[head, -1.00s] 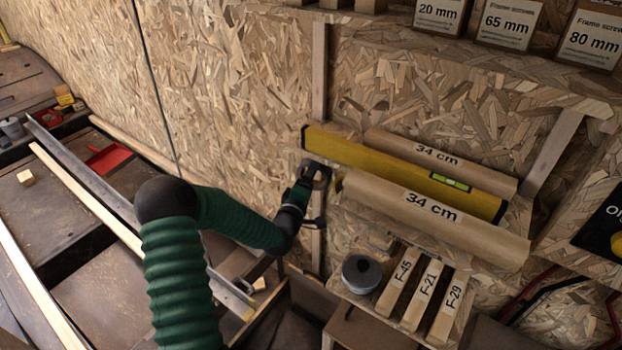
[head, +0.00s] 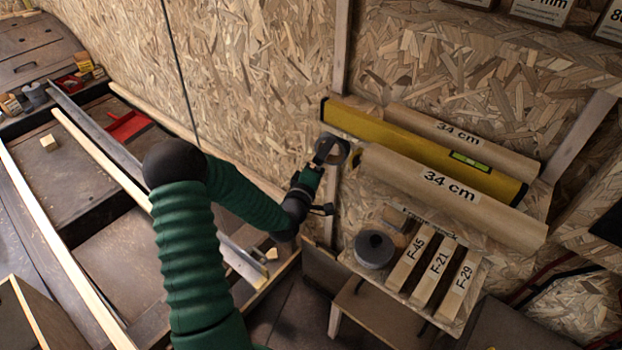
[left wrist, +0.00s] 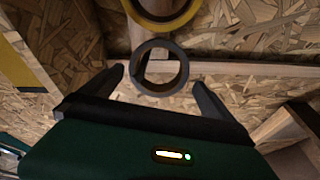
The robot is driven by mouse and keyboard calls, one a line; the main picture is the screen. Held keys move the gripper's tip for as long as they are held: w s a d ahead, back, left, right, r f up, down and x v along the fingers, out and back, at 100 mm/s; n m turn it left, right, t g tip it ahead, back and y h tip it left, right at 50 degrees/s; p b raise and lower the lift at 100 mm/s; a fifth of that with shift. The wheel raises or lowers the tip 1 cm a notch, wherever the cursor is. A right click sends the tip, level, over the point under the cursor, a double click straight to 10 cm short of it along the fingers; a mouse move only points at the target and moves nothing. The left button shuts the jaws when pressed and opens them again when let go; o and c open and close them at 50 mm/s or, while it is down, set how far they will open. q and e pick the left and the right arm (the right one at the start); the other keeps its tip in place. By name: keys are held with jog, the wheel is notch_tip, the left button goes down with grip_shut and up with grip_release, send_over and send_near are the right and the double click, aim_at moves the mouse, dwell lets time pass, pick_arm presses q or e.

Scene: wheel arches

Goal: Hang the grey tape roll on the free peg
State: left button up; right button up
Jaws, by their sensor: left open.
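The grey tape roll (left wrist: 160,90) is a thick ring in the left wrist view, its hole facing the camera, between the spread fingers. My left gripper (left wrist: 158,76) is open, with a visible gap between each finger and the roll. In the head view my left gripper (head: 328,175) is at the upright wooden batten, left of the paper rolls. A yellow ring (left wrist: 163,27) shows above the grey one in the wrist view, cut by the top edge. No free peg is clearly visible. My right gripper is out of view.
Beside the gripper are a yellow spirit level (head: 400,140) and two paper rolls marked 34 cm (head: 460,195). Below, a small shelf holds a round grey object (head: 374,248) and several labelled wooden blocks (head: 432,270). A workbench with long rails (head: 100,150) lies left.

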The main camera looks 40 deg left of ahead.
pick_arm(q)
jog(key=p+v, duration=0.4)
jog(key=v, duration=0.8)
jog(key=w+d+f+m+g+h+p, duration=0.1)
jog(key=d+f+m+g+h+p, duration=0.1)
jog(key=d+m+g+h, duration=0.3)
jog(key=w+d+f+m+g+h+p, duration=0.1)
jog(key=d+f+m+g+p, duration=0.1)
jog(key=d+m, duration=0.5)
jog(key=s+d+r+m+g+p, duration=0.2)
jog(key=s+d+r+m+g, duration=0.5)
jog(key=s+d, duration=0.4)
jog(key=shift+d+m, duration=0.35)
jog(key=shift+m, duration=0.05)
jog(key=shift+s+d, duration=0.1)
jog(key=shift+s, duration=0.1)
jog(key=shift+d+r, duration=0.1)
jog(key=shift+d, duration=0.1)
